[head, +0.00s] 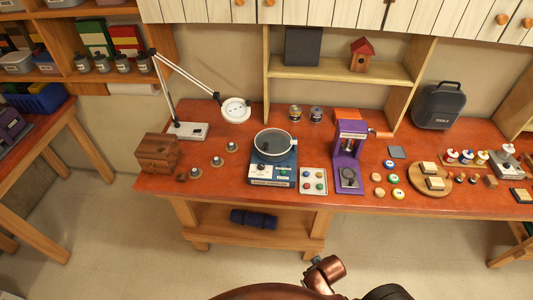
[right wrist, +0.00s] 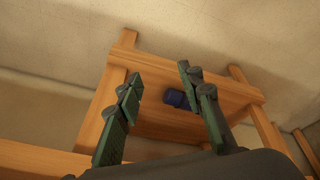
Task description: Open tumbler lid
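The tumbler (head: 272,172) stands on the red-brown workbench near its middle. It has a blue base with small controls on the front and a round drum on top. Its round lid (head: 273,143), grey with a pale rim, appears to lie flat over the drum, with a small pale tab at its right side. My right gripper (right wrist: 160,74) shows in the right wrist view with its two green fingers apart and nothing between them. It points at the lower wooden shelf and is away from the tumbler. My left gripper is not in view.
A tray of coloured buttons (head: 314,181) and a purple press (head: 348,160) stand right of the tumbler. Left are small round pieces, a desk lamp (head: 190,131) and a wooden box (head: 157,152). A blue roll (head: 254,218) lies on the shelf below. The floor in front is clear.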

